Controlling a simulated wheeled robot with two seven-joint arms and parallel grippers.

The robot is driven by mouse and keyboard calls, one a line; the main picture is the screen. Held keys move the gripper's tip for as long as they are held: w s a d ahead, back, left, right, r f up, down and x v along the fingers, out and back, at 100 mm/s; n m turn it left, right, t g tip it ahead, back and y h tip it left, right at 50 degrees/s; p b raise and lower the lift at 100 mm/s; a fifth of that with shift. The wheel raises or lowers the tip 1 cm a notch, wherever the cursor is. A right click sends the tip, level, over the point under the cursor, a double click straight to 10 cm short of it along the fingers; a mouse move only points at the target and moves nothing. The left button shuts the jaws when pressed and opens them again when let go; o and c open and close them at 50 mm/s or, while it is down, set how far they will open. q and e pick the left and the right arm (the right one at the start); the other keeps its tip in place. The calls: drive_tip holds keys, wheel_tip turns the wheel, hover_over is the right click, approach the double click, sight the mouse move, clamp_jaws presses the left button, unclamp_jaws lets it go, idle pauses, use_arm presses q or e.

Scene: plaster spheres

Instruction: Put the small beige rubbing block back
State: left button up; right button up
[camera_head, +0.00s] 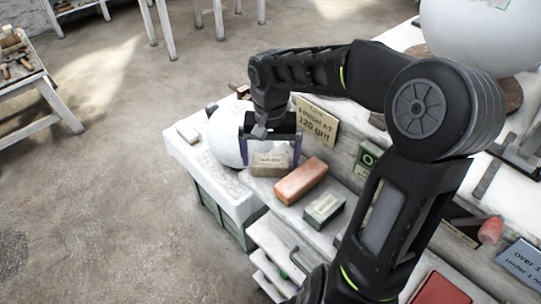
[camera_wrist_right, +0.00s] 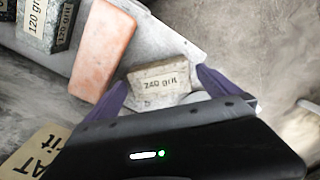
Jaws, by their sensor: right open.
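The small beige rubbing block (camera_head: 270,163), marked "240 grit", stands on the white bench between the fingers of my right gripper (camera_head: 271,150). In the right wrist view the block (camera_wrist_right: 160,84) sits between the purple fingertips of the gripper (camera_wrist_right: 163,88). The fingers are open, one on each side of it; whether either touches it I cannot tell. My left gripper is not in view.
An orange block (camera_head: 301,180) and a dark grey block (camera_head: 324,208) lie in a row to the right of the beige block. A white sphere (camera_head: 226,138) stands close behind my right gripper. A sign (camera_head: 315,121) reads "finish at 320 grit". A small pale block (camera_head: 187,132) lies at the far left.

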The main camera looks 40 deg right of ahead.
sight(270, 161)
drive_tip(key=shift+r, duration=0.2)
wheel_tip(270, 161, up, 12)
drive_tip(key=shift+p, duration=0.45)
